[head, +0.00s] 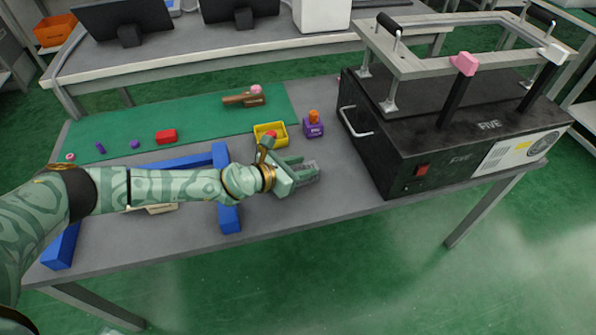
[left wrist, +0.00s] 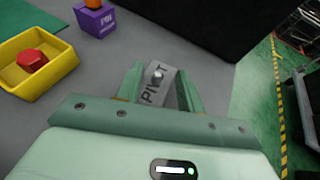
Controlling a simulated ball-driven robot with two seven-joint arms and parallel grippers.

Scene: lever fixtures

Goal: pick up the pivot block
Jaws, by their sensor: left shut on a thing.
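The pivot block (left wrist: 158,84) is a grey block with dark lettering and a round light spot on its top. In the left wrist view it sits between the two fingers of my left gripper (left wrist: 160,88), which is shut on it. In the head view my left gripper (head: 308,170) is low over the grey table, in front of the purple block; the pivot block is mostly hidden there by the fingers. I cannot tell whether the block touches the table. My right gripper is not in view.
A yellow tray (head: 283,130) with a red piece and a purple block (head: 313,131) with an orange top stand just beyond the gripper. A large black machine (head: 400,150) stands to the right. Blue bars (head: 230,217) lie under my left arm. A green mat (head: 200,125) covers the table's back.

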